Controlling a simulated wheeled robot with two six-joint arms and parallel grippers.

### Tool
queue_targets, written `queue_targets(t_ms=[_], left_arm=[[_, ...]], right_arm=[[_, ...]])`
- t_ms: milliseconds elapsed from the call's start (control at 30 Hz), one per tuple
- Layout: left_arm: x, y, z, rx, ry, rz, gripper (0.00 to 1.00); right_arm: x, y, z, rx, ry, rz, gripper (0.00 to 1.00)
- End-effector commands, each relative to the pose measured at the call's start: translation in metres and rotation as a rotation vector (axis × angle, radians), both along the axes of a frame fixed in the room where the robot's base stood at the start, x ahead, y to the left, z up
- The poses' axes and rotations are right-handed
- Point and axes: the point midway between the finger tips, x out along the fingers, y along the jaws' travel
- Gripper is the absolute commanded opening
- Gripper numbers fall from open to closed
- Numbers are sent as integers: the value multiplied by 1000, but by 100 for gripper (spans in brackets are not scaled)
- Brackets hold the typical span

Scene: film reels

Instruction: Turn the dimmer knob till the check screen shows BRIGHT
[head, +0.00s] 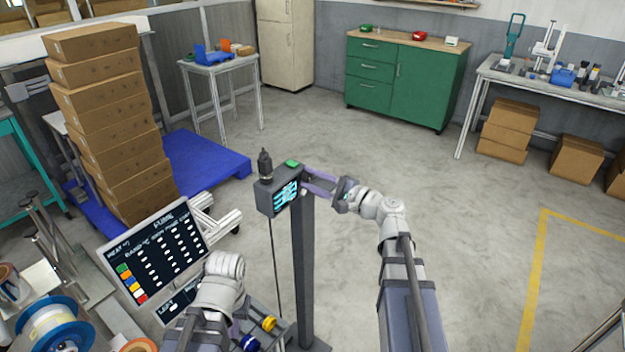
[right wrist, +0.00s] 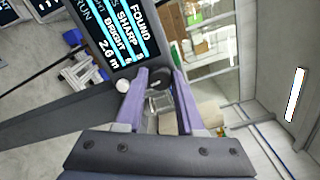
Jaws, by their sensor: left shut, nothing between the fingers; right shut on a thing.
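The check screen (head: 286,195) is a dark box on a grey post. In the right wrist view the screen (right wrist: 118,32) reads FOUND, SHARP, BRIGHT and 2.0 m. My right gripper (head: 312,181) reaches the post's right side, beside the screen. In the right wrist view its purple fingers are shut on a dark round knob (right wrist: 160,77), taken as the dimmer knob and partly hidden by them. A small white knob (right wrist: 123,86) is just left of the fingers. My left gripper (head: 236,328) is low in the head view, shut and empty, mostly hidden by its arm.
A tilted board (head: 155,252) with lettering and coloured squares stands at left. Film reels (head: 55,330) lie at lower left. A green cabinet (head: 405,85) is at the back. Floor right of my right arm is clear.

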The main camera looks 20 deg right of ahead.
Motion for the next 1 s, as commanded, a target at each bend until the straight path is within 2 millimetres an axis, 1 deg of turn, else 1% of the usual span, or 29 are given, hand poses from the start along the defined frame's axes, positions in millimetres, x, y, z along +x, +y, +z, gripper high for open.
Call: queue_targets(t_ms=[67,100,333,567,667,1000], left_arm=[[0,0,0,0,0,0,0],[0,0,0,0,0,0,0],[0,0,0,0,0,0,0],[0,0,0,0,0,0,0],[0,0,0,0,0,0,0],[0,0,0,0,0,0,0]], right_arm=[[0,0,-1,-3,1,0,0],[0,0,-1,-3,1,0,40],[0,0,0,-2,-1,0,66],[0,0,0,-1,0,0,67],[-5,-4,0,-1,0,-1,67],[-47,-36,0,-1,0,-3,67]])
